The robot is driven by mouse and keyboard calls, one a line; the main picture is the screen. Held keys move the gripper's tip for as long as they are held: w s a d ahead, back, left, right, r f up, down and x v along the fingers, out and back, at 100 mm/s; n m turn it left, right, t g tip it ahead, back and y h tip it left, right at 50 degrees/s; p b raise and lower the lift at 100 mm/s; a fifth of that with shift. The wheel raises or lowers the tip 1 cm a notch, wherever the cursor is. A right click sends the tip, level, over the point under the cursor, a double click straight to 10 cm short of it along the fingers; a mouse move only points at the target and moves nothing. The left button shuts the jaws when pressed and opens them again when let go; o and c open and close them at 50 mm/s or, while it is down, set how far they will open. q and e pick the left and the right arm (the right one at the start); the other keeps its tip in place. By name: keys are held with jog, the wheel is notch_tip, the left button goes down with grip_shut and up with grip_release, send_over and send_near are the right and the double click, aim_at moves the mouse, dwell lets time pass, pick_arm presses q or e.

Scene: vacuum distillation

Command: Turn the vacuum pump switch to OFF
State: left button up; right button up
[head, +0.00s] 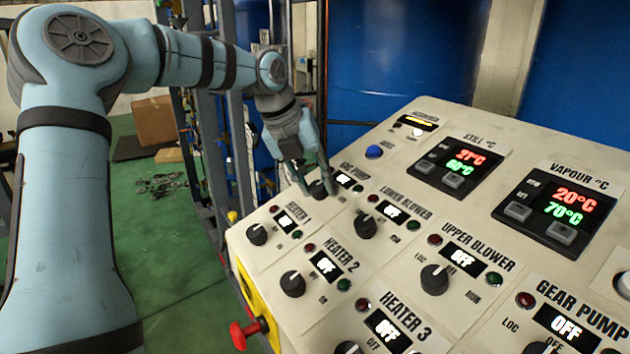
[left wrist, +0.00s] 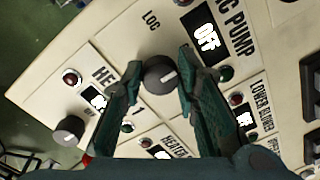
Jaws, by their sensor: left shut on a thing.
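The vacuum pump switch is a round black knob (head: 318,189) at the far left of the sloped control panel (head: 400,150). It shows more clearly in the left wrist view (left wrist: 160,76). Its small display (left wrist: 207,38) reads OFF, beside a label partly cut off to "C PUMP". My left gripper (head: 317,194) reaches down onto the knob from above. In the left wrist view its two fingers (left wrist: 160,64) stand on either side of the knob, shut on it. The fingers hide part of the knob in the head view. My right gripper is not in view.
Close by are the knobs for heater 1 (head: 257,234), lower blower (head: 365,226) and heater 2 (head: 293,284); their displays read OFF. A red emergency knob (head: 240,335) sticks out of the panel's left side. Blue drums (head: 400,50) stand behind.

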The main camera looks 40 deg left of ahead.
pick_arm(q)
jog(key=o, duration=1.2)
jog(key=shift+c, duration=0.2)
jog(key=shift+r, duration=0.1)
jog(key=v, duration=1.2)
jog(key=shift+d, duration=0.1)
